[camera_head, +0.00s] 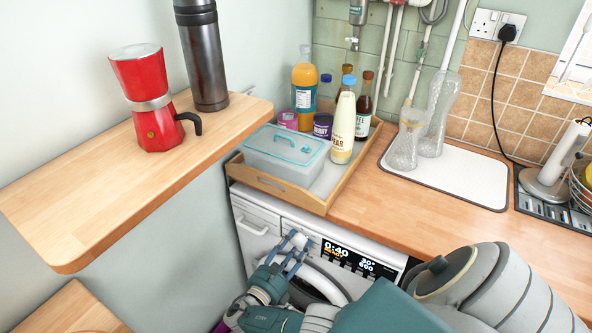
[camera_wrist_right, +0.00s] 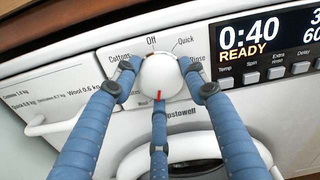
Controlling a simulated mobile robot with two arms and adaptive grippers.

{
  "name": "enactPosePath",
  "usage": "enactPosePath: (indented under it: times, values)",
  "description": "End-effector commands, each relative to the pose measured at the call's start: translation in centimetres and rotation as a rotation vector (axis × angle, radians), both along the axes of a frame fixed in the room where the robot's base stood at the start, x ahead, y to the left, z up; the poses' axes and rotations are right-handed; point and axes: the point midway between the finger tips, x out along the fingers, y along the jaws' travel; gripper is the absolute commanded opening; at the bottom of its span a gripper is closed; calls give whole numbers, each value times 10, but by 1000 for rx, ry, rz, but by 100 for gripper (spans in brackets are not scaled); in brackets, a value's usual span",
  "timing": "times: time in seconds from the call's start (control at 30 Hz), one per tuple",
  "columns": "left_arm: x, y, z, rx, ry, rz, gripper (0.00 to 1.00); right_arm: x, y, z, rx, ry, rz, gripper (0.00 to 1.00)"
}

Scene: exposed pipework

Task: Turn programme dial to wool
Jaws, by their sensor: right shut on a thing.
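The programme dial (camera_wrist_right: 163,74) is a round white knob on the washing machine's front panel (camera_head: 262,214). In the head view the dial (camera_head: 297,240) is partly covered by my fingers. A red mark on the dial points down in the wrist view. Labels around it include Off, Quick, Rinse and Cottons; a label at lower left is partly hidden and hard to read. My right gripper (camera_wrist_right: 160,80) has blue fingers closed around the dial, two at the sides and one below; it also shows in the head view (camera_head: 285,259). My left gripper is not in view.
The display (camera_wrist_right: 262,34) reads 0:40 READY. A wooden worktop (camera_head: 365,207) overhangs the machine, with a tray (camera_head: 273,187) of bottles and a lidded box on it. A wooden shelf (camera_head: 85,190) at left holds a red moka pot (camera_head: 150,100) and flask (camera_head: 203,60).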

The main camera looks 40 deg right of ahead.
Motion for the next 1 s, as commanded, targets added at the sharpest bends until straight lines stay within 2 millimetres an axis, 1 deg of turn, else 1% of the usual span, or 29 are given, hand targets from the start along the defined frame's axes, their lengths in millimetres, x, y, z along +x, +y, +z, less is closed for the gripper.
enactPosePath:
  times: [0.03,0.1,0.13,0.37,0.47,0.57,0.67,0.9,1.0]
  values:
    - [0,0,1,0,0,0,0,5,-4,10,-21,-14,0,45]
    - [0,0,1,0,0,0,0,4,-4,10,-19,-14,0,59]
    - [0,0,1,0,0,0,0,4,-4,9,-18,-13,-1,62]
    - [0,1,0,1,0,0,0,3,-2,6,-11,-8,1,62]
    - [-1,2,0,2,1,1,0,2,2,5,-9,-8,2,62]
    - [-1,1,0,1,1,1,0,-1,14,3,-6,-7,4,62]
    - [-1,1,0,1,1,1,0,-7,33,3,-7,-6,4,62]
    - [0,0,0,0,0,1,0,-21,82,5,-10,-9,2,62]
    - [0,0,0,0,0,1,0,-25,97,5,-11,-8,1,62]
